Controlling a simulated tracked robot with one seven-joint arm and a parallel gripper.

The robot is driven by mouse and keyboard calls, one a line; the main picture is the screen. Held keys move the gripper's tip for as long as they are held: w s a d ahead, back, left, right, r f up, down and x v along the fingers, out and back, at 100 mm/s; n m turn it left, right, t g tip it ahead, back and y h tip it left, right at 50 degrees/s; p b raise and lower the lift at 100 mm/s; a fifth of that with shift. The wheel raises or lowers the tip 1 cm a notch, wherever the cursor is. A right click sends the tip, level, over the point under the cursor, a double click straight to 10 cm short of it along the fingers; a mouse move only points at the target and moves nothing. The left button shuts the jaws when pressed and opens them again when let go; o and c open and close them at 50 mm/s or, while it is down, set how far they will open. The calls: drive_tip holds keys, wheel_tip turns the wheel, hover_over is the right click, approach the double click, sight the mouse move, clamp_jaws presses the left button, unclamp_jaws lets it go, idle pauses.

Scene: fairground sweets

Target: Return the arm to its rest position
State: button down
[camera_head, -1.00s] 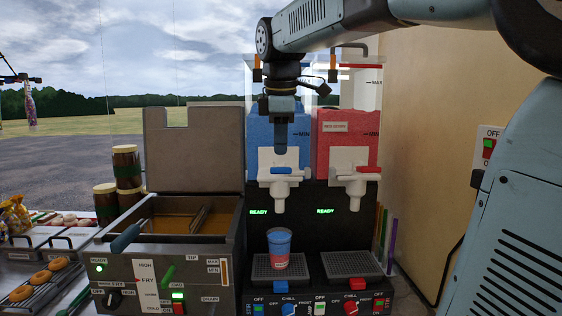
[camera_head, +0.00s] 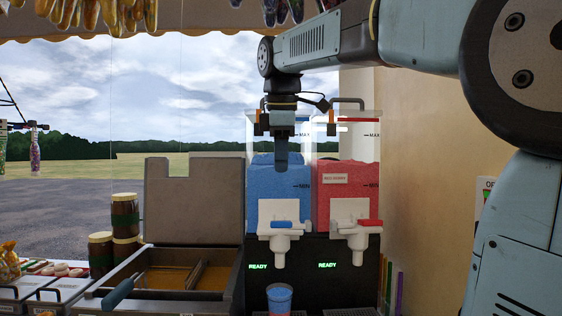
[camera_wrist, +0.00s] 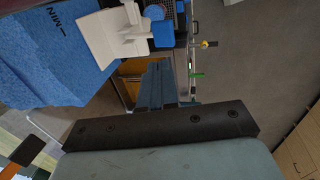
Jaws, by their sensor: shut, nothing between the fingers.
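My gripper (camera_head: 281,160) hangs pointing down in front of the blue slush tank (camera_head: 262,180), above its white tap (camera_head: 281,240). The fingers are shut with nothing between them. In the wrist view my gripper (camera_wrist: 158,75) is also closed and empty, with the blue tank (camera_wrist: 55,60) at the upper left. My arm reaches across the top of the head view from the right, its forearm roughly level.
A blue-filled cup (camera_head: 280,298) stands below the blue tap. The red slush tank (camera_head: 348,190) is close on the right, beside a beige wall (camera_head: 425,170). The fryer (camera_head: 165,265) and jars (camera_head: 124,215) stand left. Bags (camera_head: 120,12) hang overhead.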

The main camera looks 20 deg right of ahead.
idle(0.3)
drive_tip(key=s+d+f+m+t, duration=0.1)
drive_tip(key=s+d+f+m, duration=0.1)
drive_tip(key=s+f+m, duration=0.5)
drive_tip(key=s+d+f+m+t, duration=0.2)
drive_tip(key=s+f+m, duration=0.6)
drive_tip(key=f, duration=0.9)
drive_tip(key=shift+s+d+f+y, duration=0.3)
drive_tip(key=shift+s+d, duration=0.2)
drive_tip(key=shift+s, duration=0.4)
